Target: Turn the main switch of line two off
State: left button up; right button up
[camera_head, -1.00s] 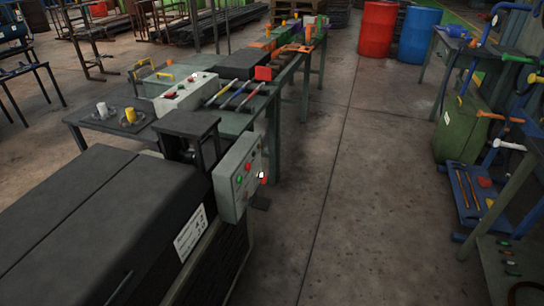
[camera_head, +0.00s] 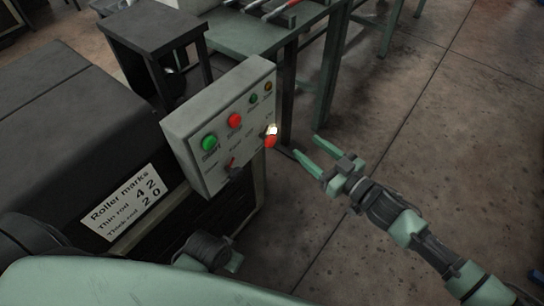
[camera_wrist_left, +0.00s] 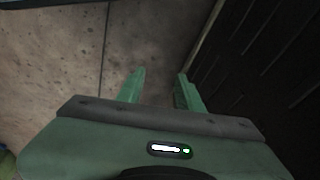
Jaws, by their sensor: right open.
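A grey control box (camera_head: 222,125) stands at the middle of the head view. Its face has a green button (camera_head: 209,143), a red button (camera_head: 234,120), two small lamps and a small dark-and-red switch (camera_head: 233,167) lower down. A red knob or handle (camera_head: 270,142) with a bright white part sits at the box's right edge. I cannot read the labels or tell which line the box serves. My right gripper (camera_head: 307,150) is open and empty, to the right of the red handle and apart from it. My left gripper (camera_wrist_left: 158,92) is open and empty in the left wrist view, over the floor.
A dark machine cover (camera_head: 70,130) with a white roller-marks sign (camera_head: 124,203) fills the left. A green table (camera_head: 250,38) stands behind the box. Concrete floor (camera_head: 400,160) is free to the right. A dark slatted side (camera_wrist_left: 275,70) is close to my left gripper.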

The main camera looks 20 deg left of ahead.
aim_at(274, 143)
jog(key=s+a+g, duration=0.1)
jog(key=s+a+r+n+g+y+b, duration=0.1)
jog(key=s, duration=0.1)
jog(key=s+a+r+n+y, duration=0.1)
jog(key=a, duration=0.1)
jog(key=shift+s+r+g, duration=0.2)
jog(key=shift+s+g, duration=0.15)
jog(key=shift+g, duration=0.05)
pick_arm(q)
jog(key=w+b+v, duration=0.1)
jog(key=v, duration=0.6)
jog(key=shift+r+t, duration=0.3)
jog(key=shift+r, duration=0.2)
pick_arm(e)
jog(key=x, duration=0.6)
jog(key=shift+w+a, duration=0.2)
jog(key=shift+a, duration=0.1)
pick_arm(q)
jog(key=shift+w+a, duration=0.1)
jog(key=shift+w, duration=0.05)
pick_arm(e)
grip_shut()
